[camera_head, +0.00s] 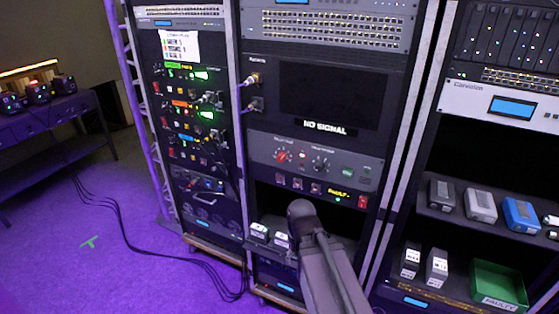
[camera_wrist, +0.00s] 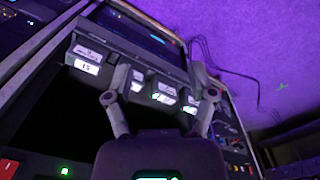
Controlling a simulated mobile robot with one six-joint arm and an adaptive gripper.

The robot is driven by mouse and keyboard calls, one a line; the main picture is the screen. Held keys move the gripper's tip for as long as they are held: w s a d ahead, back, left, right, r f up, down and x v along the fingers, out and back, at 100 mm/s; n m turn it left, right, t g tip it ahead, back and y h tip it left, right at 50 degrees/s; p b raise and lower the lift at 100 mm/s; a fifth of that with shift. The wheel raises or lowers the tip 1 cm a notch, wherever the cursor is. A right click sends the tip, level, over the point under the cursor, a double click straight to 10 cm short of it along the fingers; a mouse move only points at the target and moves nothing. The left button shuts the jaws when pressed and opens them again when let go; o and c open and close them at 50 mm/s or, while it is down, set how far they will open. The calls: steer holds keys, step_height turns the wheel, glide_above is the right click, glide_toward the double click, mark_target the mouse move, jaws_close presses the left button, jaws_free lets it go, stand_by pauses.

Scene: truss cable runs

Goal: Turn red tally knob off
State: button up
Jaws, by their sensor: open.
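The red knob (camera_head: 281,156) is on a grey panel (camera_head: 300,150) in the middle rack, below the dark NO SIGNAL screen (camera_head: 318,95). A black knob (camera_head: 319,163) is to its right on the same panel. The pointer direction of the red knob is too small to tell. My arm rises from the bottom of the head view in front of the rack's lower bay, below the knob panel. In the wrist view my gripper (camera_wrist: 161,97) is open with nothing between its fingers. I cannot make out the red knob in the wrist view.
A row of small switches and a red switch (camera_head: 362,201) sit just below the knob panel. Labelled boxes (camera_head: 259,231) stand in the open bay. The right rack holds boxes, including a blue one (camera_head: 520,214), and a green bin (camera_head: 498,285). Cables (camera_head: 125,235) lie on the purple floor at left.

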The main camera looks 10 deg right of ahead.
steer(key=m+t+h+b, duration=0.2)
steer(key=m+t+h, duration=0.5)
steer(key=t+h, duration=0.55)
glide_toward(280, 160)
steer(key=s+a+t+y, duration=0.1)
steer(key=s+a+t, duration=0.1)
steer(key=s, duration=0.2)
steer(key=shift+w+d+f+g, duration=0.2)
steer(key=shift+w+d+g, duration=0.05)
steer(key=shift+d, duration=0.05)
steer(key=shift+w+d, duration=0.1)
steer(key=x, duration=1.3)
steer(key=shift+w+d, duration=0.1)
steer(key=shift+w, duration=0.1)
